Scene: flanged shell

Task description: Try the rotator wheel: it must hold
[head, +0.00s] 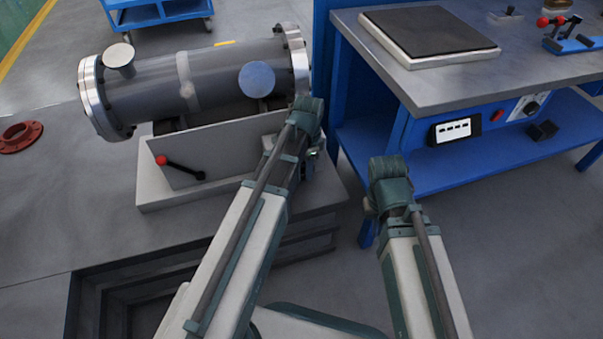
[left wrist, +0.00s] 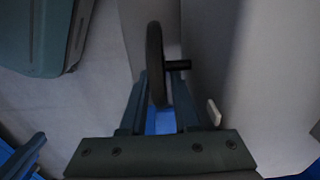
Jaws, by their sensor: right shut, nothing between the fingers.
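The rotator wheel (left wrist: 153,45) is a dark ring seen nearly edge-on in the left wrist view, with a short black shaft to its right beside a pale grey wall. The near part of its rim is between the fingers of my left gripper (left wrist: 160,85), which look closed against it on both sides. In the head view my left gripper (head: 312,153) is at the right end of the grey stand, and my arm hides the wheel. My right gripper (head: 372,205) is shut and empty, in front of the blue bench. The flanged shell (head: 220,80) lies horizontally on the stand (head: 225,150).
A lever with a red knob (head: 162,160) sticks out from the stand's front. The blue bench (head: 440,85) with a dark-topped plate (head: 430,28) stands right. A red flange (head: 20,135) lies at far left. Steps lead down into a recess (head: 200,275) at the front.

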